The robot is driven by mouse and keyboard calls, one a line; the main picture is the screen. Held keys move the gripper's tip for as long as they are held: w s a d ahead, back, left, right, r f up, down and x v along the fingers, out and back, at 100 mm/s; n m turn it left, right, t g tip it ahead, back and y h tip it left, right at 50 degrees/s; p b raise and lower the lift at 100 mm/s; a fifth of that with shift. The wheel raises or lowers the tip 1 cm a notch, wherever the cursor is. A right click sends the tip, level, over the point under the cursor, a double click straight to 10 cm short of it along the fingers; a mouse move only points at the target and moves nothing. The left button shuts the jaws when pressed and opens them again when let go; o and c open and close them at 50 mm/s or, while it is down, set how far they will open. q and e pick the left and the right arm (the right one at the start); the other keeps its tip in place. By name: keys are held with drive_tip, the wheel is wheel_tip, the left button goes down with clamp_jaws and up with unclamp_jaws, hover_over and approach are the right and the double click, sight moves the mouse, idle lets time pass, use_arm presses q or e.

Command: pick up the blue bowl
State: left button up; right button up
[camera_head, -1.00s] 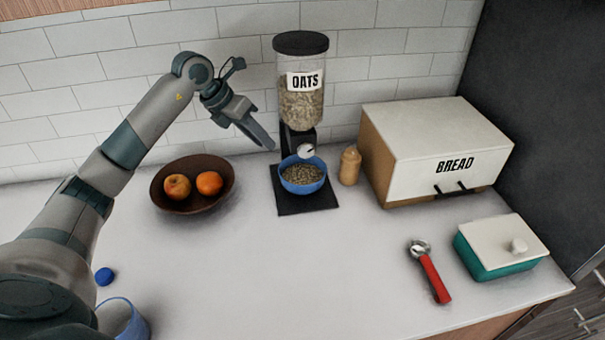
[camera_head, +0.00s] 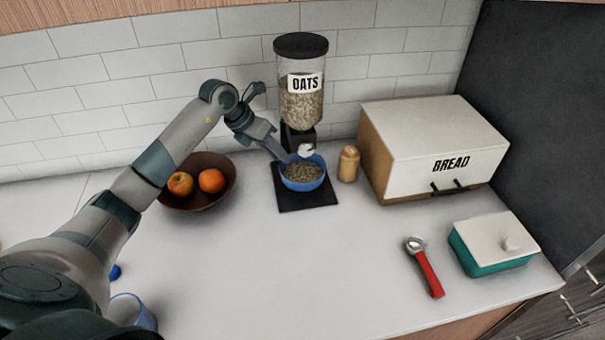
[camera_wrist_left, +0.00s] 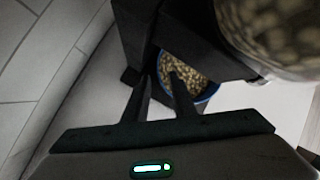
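The blue bowl (camera_head: 303,185) is filled with oats and sits upright on the black base of the oats dispenser (camera_head: 301,95), under its spout. My left gripper (camera_head: 287,157) is at the bowl's back left rim. In the left wrist view its two fingers (camera_wrist_left: 160,80) are apart. One finger overlaps the oats inside the blue bowl (camera_wrist_left: 206,98), and the other is outside its near edge. I cannot tell whether either touches the bowl. My right gripper is not in view.
A brown bowl (camera_head: 205,203) with fruit stands left of the dispenser, beneath my left arm. A small tan bottle (camera_head: 348,164) and the bread box (camera_head: 433,145) stand to the right. The middle counter is clear.

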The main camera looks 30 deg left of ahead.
sight(303, 175)
use_arm(q)
drive_tip(key=shift+w+d+f+p, duration=0.2)
drive_tip(key=shift+d+f+p, duration=0.2)
drive_tip(key=shift+f+p, duration=0.2)
drive_tip(key=shift+p+x, duration=0.6)
drive_tip(key=shift+x, duration=0.4)
drive_tip(key=shift+w+d+f, duration=0.1)
drive_tip(key=shift+w+f, duration=0.05)
drive_tip(key=shift+f, duration=0.45)
drive_tip(key=shift+r, duration=0.1)
clamp_jaws()
